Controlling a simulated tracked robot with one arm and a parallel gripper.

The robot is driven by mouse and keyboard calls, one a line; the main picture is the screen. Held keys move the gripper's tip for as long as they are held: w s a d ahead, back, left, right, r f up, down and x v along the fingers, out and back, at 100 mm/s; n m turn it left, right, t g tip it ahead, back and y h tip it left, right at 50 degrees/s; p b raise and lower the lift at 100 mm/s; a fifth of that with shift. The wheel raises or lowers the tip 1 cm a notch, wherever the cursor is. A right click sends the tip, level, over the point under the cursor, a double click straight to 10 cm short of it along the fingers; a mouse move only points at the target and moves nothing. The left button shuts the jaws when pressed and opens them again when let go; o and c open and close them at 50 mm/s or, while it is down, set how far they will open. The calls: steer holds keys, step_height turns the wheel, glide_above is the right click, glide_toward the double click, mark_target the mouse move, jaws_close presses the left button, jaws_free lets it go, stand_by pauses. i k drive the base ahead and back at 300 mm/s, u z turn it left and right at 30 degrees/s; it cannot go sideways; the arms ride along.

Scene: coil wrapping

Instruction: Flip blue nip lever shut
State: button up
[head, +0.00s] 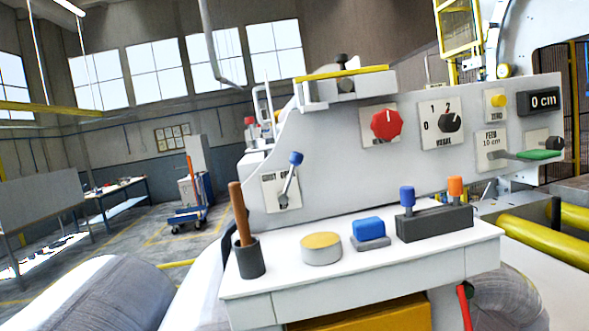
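The blue nip lever is a grey metal arm with a blue knob (296,158). It pivots on a white plate (272,197) at the left of the machine's pale front panel. The lever leans up and slightly to the right of its pivot. The small lettering on the plate is partly covered by the lever and too small to read surely. My gripper does not show in the head view, and nothing touches the lever.
A white shelf (370,272) juts out below the panel. It bears a dark cup (250,259) with a brown stick, a yellow-topped disc (321,248), a blue block (368,227) and a dark holder (434,223). A red knob (385,124) sits right of the lever.

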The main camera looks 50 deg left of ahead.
mark_target(296, 160)
steer(key=z, duration=1.75)
steer(key=k, duration=1)
steer(key=u, duration=1.8)
steer(key=i, duration=1)
steer(key=z, duration=0.05)
